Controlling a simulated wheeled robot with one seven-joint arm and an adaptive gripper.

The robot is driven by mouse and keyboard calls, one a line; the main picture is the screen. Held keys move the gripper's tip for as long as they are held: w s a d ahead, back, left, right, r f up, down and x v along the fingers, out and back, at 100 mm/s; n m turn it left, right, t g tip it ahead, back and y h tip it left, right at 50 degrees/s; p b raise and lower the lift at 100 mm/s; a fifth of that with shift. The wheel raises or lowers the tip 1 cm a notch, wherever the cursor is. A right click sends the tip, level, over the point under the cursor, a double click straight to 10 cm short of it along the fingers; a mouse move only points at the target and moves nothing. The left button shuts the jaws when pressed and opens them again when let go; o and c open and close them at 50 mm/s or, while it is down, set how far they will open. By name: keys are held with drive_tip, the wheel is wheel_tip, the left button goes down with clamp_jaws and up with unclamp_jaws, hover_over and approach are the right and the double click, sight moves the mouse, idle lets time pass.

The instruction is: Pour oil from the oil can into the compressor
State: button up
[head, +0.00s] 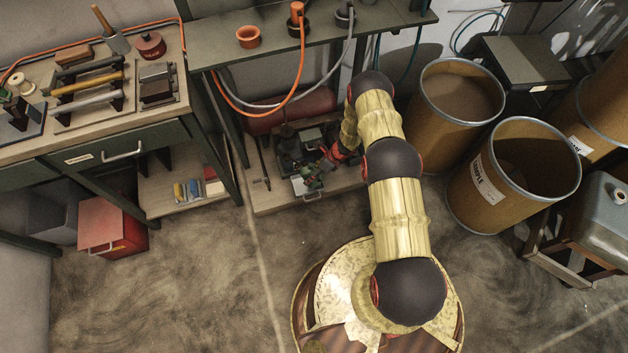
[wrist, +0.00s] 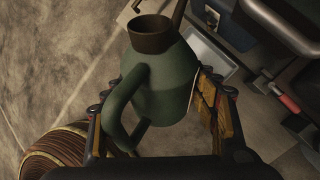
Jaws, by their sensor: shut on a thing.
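The green oil can (wrist: 165,88) fills the middle of the wrist view, with its dark neck, a loop handle on the left and a dark spout at the top right. My gripper (wrist: 158,112) is shut on it, with fingers on both sides. In the head view, the can (head: 306,181) is small, near the lower shelf under the bench, and my gripper (head: 320,174) is partly hidden by clutter. The compressor, with a red tank (head: 292,112) and dark machinery in front, sits on that shelf. I cannot see any oil or the compressor's opening clearly.
The bench top (head: 330,38) overhangs the compressor, with an orange hose (head: 262,110) and a grey hose hanging in front. Large drums (head: 456,105) stand to the right. A tool table (head: 70,140) and a red box (head: 112,227) are at left. The floor between is clear.

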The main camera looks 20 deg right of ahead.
drive_tip(key=shift+s+d+f+t+y, duration=0.1)
drive_tip(key=shift+f+t+y, duration=0.3)
drive_tip(key=shift+f+t, duration=0.7)
drive_tip(key=shift+n+t+y, duration=0.5)
drive_tip(key=shift+t+y, duration=0.1)
drive_tip(key=shift+w+f, duration=0.2)
drive_tip(key=shift+f, duration=0.8)
drive_tip(key=shift+w+f, duration=0.2)
drive_tip(key=shift+f, duration=0.8)
drive_tip(key=shift+a+r+p, duration=0.2)
drive_tip(key=shift+r+p, duration=1.5)
drive_tip(key=shift+r, duration=1.3)
